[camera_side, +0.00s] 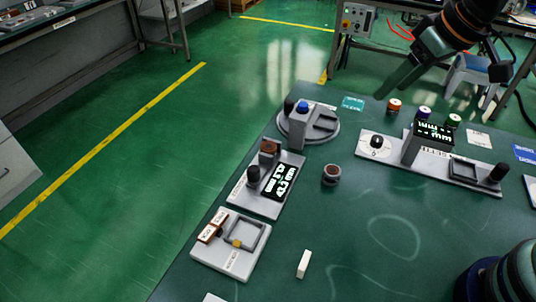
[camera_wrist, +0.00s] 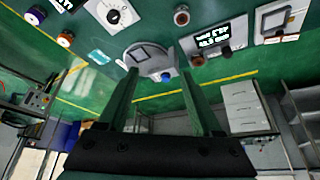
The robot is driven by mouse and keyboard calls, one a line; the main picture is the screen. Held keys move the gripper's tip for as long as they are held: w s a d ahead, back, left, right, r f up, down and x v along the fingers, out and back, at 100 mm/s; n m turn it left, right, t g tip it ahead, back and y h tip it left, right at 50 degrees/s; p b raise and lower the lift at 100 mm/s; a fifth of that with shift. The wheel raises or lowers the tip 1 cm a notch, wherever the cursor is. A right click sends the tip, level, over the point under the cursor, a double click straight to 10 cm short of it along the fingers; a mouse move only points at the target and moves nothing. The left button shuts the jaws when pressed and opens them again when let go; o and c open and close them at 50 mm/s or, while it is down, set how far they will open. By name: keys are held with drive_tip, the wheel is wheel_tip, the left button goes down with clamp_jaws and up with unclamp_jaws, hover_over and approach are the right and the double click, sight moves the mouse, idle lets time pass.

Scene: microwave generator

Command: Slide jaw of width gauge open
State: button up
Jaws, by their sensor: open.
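My gripper (camera_side: 388,91) is raised above the far part of the green bench, open and empty. Its two dark green fingers stand apart in the wrist view (camera_wrist: 158,70), touching nothing. The labels are too small to read, so I cannot tell for certain which fixture is the width gauge. A long grey fixture (camera_side: 404,179) at the right has a dial, a dark display block (camera_side: 425,145) and a black knob (camera_side: 496,173). A grey fixture (camera_side: 238,262) at the front left carries a square frame and a small yellow piece (camera_side: 237,243).
A round grey fixture (camera_side: 328,134) with a blue button stands at the back. A display box (camera_side: 279,185) with a black knob stands left of centre. A reddish round part (camera_side: 331,174), several spools (camera_side: 394,105) and a white block (camera_side: 304,264) stand on the bench. The front middle is mostly clear.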

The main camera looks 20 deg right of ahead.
drive_tip(key=w+a+f+n+y, duration=0.15)
drive_tip(key=w+a+f, duration=0.25)
drive_tip(key=a, duration=0.6)
drive_tip(key=n+g, duration=0.1)
drive_tip(key=n, duration=0.2)
approach(253, 168)
drive_tip(key=x, duration=1)
drive_tip(key=shift+f, duration=0.15)
clamp_jaws()
